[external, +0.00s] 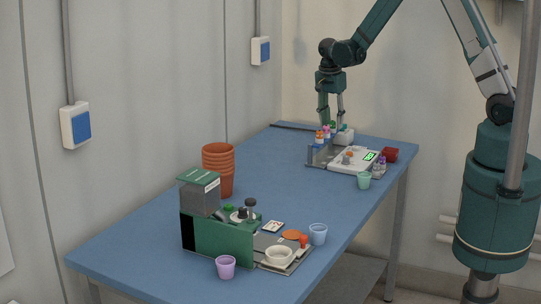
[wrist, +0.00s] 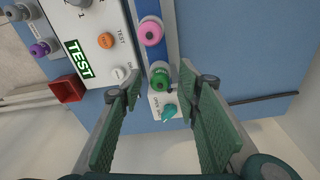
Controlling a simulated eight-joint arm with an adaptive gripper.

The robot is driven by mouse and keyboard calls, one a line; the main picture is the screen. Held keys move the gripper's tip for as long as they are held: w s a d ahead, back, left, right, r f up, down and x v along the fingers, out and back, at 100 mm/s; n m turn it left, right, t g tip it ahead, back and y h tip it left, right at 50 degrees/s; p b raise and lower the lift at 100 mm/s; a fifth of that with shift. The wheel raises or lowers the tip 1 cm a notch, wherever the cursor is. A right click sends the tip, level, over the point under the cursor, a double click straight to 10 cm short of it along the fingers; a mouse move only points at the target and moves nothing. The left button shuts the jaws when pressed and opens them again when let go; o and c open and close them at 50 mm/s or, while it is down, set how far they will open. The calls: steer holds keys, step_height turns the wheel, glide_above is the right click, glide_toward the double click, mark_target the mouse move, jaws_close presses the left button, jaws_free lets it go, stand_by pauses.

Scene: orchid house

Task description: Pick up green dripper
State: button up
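The green dripper (wrist: 160,79) stands in a narrow blue-and-grey rack (external: 322,154), at the end of a row beside a pink-capped dripper (wrist: 151,31). In the wrist view my gripper (wrist: 166,88) is open, with one finger on each side of the green dripper's cap. The fingers appear apart from it. In the external view my gripper (external: 331,112) points down over the far end of the rack. The green dripper's lower body is hidden.
A white box with a teal knob (wrist: 169,111) sits close beside the green dripper. The blue table's middle (external: 275,190) is clear.

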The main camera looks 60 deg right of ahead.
steer(key=c, duration=0.8)
steer(key=shift+r, duration=0.1)
steer(key=shift+r, duration=4.9)
